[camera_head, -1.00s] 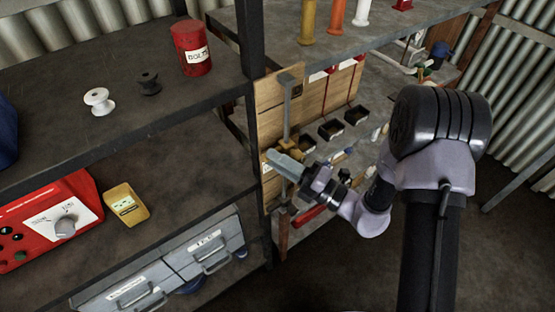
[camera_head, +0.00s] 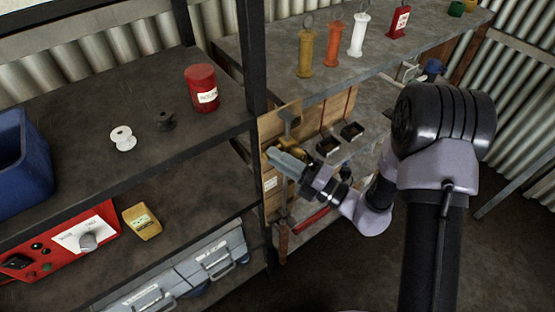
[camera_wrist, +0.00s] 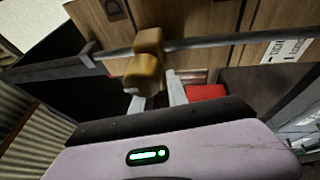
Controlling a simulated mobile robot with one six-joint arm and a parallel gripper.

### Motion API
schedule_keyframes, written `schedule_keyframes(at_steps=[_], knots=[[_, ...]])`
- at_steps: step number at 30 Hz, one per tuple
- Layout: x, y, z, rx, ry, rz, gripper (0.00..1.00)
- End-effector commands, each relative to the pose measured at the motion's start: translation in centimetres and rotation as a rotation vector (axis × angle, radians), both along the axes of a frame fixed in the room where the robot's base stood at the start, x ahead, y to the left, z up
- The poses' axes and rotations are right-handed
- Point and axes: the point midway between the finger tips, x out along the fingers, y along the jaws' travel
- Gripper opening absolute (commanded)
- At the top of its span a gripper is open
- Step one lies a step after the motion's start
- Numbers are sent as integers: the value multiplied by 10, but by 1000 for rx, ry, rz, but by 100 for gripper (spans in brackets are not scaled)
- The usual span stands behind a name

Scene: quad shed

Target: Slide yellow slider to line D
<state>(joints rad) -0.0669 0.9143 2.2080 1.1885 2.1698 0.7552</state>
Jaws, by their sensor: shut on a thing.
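The yellow slider (camera_wrist: 148,62) sits around a grey rail (camera_wrist: 215,42) on a wooden board (camera_wrist: 195,18). In the wrist view the letter D (camera_wrist: 113,9) is on the board, a little left of the slider, towards the rail's bracketed end. My gripper (camera_wrist: 157,94) is shut on the slider's knob, with a finger on either side. In the head view the slider (camera_head: 290,146) is near the upper end of the upright rail, with my gripper (camera_head: 282,158) at it. Line D itself is not clear in either view.
Coloured cylinders (camera_head: 332,45) stand on the shelf above. A dark shelf post (camera_head: 257,60) is close left of the board. A red object (camera_wrist: 205,92) shows below the rail in the wrist view.

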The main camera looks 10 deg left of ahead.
Motion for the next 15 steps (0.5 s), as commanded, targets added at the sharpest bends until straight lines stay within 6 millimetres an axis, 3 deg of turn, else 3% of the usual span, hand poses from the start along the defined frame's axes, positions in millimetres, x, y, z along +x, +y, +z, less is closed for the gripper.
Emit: schedule_keyframes(at_steps=[1, 2, 11, 12, 15], knots=[[3, -1, 21, 4, -2, -9, 0], [3, -1, 24, 4, -2, -9, 0], [3, -1, 20, 3, -1, -9, 0], [2, -1, 20, 3, -2, -8, 21], [2, -1, 20, 3, -2, -8, 41]])
